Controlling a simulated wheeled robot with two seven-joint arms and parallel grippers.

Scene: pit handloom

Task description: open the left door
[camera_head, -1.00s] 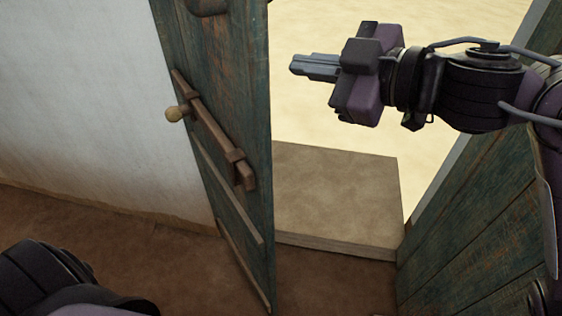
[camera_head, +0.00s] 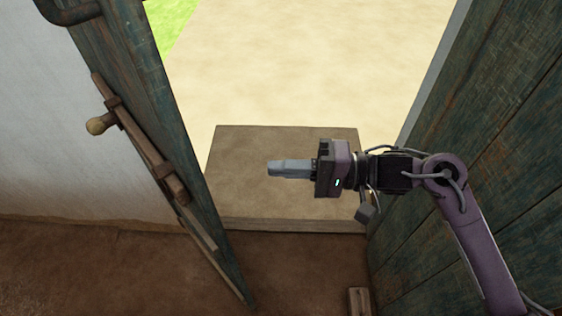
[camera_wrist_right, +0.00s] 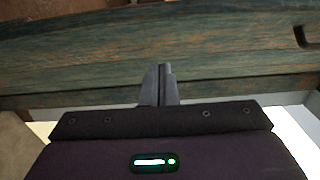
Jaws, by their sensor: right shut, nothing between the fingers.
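The left door (camera_head: 160,100) is a weathered green-brown wooden leaf standing ajar at the left, with open doorway to its right. It carries a wooden bolt (camera_head: 143,150) with a round knob (camera_head: 100,124), and a dark curved handle (camera_head: 70,12) near the top edge of the view. My right gripper (camera_head: 271,168) is shut and empty, pointing left in front of the doorway, apart from the door in the head view. In the right wrist view the shut fingers (camera_wrist_right: 160,70) point toward weathered green planks (camera_wrist_right: 150,50). My left gripper is not in view.
A second green plank door (camera_head: 480,130) stands at the right, close to my right arm. A stone step (camera_head: 240,180) lies at the threshold, with pale sand (camera_head: 300,70) beyond. A white wall (camera_head: 60,130) is at the left. A small wooden piece (camera_head: 359,300) is at the bottom.

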